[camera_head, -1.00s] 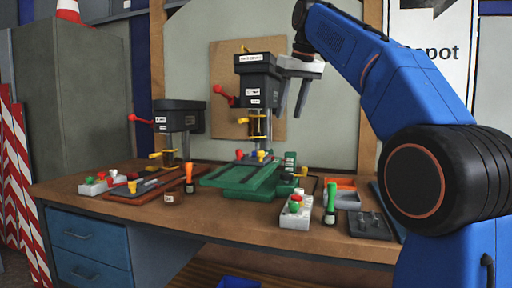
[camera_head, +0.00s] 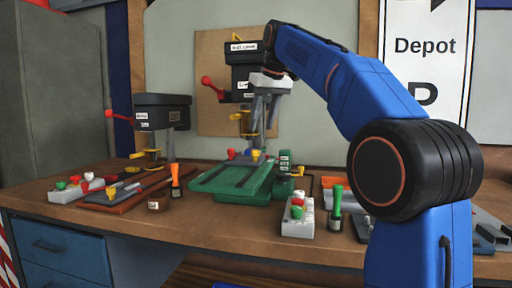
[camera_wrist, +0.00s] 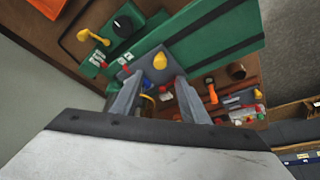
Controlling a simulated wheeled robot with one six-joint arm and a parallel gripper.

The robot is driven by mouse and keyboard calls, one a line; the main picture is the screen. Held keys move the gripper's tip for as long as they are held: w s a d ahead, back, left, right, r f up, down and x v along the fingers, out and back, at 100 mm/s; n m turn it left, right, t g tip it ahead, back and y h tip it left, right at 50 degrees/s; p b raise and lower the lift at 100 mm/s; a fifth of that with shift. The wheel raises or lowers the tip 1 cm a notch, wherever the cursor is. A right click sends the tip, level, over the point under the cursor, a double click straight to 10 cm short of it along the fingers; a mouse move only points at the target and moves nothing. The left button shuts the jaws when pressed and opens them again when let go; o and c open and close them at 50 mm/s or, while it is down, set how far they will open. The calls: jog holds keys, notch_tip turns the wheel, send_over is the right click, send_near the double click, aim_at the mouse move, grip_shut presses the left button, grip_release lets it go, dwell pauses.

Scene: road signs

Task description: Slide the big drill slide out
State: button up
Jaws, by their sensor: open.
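The big drill (camera_head: 240,77) stands at the back middle of the bench, with a dark head and a red handle on its left. Its green base (camera_head: 226,180) carries a long dark groove, and the green base also fills the top of the wrist view (camera_wrist: 205,38).
A smaller drill (camera_head: 160,112) stands to the left. A grey button box (camera_head: 298,216) and a green-handled tool (camera_head: 336,205) stand at the front right.

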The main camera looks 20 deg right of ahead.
jog(key=x, duration=0.9)
jog(key=shift+f, duration=0.3)
jog(key=shift+c, duration=0.2)
grip_shut()
